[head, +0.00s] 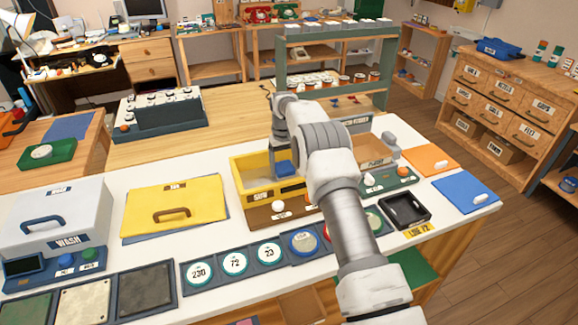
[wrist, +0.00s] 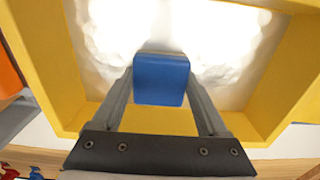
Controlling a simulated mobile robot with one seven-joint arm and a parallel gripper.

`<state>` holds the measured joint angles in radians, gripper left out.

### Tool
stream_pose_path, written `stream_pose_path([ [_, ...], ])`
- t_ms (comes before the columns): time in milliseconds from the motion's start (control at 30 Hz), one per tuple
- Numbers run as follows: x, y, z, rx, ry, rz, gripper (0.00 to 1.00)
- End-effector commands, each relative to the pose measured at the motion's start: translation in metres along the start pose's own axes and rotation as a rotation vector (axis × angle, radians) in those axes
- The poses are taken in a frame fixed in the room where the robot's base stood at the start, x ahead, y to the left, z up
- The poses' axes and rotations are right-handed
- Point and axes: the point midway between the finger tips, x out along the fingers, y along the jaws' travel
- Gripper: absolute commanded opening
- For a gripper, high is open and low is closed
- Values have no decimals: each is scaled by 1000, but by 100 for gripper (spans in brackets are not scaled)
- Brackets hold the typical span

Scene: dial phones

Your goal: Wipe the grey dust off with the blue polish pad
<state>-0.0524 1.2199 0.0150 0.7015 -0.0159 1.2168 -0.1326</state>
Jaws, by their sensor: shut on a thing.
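My gripper (wrist: 161,100) is shut on a blue block-shaped pad (wrist: 161,78), which sits between its two fingers in the wrist view. In the head view the blue pad (head: 285,168) shows over the open yellow box (head: 240,178). White, bright, lumpy material (wrist: 225,45) lies inside the box in the wrist view. I cannot tell whether the pad touches it. A disc with a blue rim (head: 303,242) and a greyish-tan face lies in the row of dial plates at the front. I cannot tell for sure where grey dust lies. My arm hides part of that row.
A closed yellow lid with a handle (head: 174,208) and a white WASH box (head: 55,222) stand left of the yellow box. Dark-framed panels (head: 146,290) lie front left. A black tray (head: 405,210) and orange and blue mats (head: 466,193) are at right.

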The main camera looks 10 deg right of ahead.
Motion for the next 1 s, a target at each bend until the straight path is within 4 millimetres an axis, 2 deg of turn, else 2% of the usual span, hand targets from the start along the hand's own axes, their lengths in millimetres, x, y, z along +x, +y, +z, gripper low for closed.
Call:
stream_pose_path([
  [400,1,-30,1,-2,-5,-3,32],
  [667,0,-39,1,-2,-4,-3,32],
  [1000,-1,-66,1,-2,-3,-2,32],
])
